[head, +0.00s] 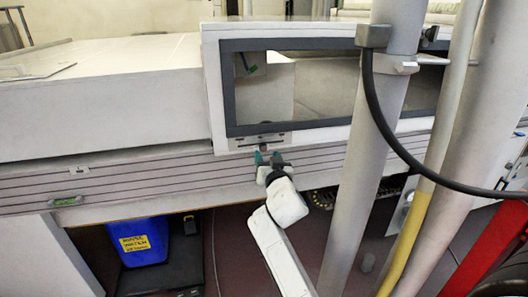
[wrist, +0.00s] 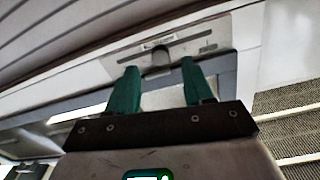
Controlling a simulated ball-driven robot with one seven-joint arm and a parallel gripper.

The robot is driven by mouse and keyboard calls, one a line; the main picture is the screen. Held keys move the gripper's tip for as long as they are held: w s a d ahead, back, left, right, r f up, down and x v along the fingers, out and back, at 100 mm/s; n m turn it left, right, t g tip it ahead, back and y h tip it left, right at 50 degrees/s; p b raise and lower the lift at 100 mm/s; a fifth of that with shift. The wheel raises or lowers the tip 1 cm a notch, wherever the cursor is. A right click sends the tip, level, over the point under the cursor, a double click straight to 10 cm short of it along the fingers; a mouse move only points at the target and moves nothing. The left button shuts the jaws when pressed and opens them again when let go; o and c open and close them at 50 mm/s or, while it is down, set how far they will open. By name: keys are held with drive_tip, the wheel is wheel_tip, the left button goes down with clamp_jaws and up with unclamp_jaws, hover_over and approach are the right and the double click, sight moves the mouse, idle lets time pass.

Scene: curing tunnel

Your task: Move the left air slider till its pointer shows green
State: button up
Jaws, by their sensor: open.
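A pale slider plate (head: 246,143) sits on the tunnel's front, just below the window frame. In the wrist view the plate (wrist: 200,42) has a long narrow slot and a small grey knob (wrist: 160,58) at about its middle. I take this as the air slider; its pointer and any colour marks are too small to make out. My gripper (head: 268,158) is just below the plate. Its green fingers are apart, and in the wrist view my gripper (wrist: 159,69) has the knob between and just beyond its fingertips. I cannot tell whether it touches the knob.
A dark-framed window (head: 229,88) is above the plate. A thick grey post (head: 362,170) with a black cable (head: 395,146) stands close on the right, beside a yellow-based pole (head: 409,240). A blue bin (head: 138,242) is under the tunnel. A small green-marked fitting (head: 68,201) sits on the left rail.

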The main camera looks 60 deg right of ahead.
sight(264, 149)
drive_tip(key=shift+x, duration=2.5)
drive_tip(key=shift+a, duration=0.1)
drive_tip(key=shift+c, duration=0.4)
clamp_jaws()
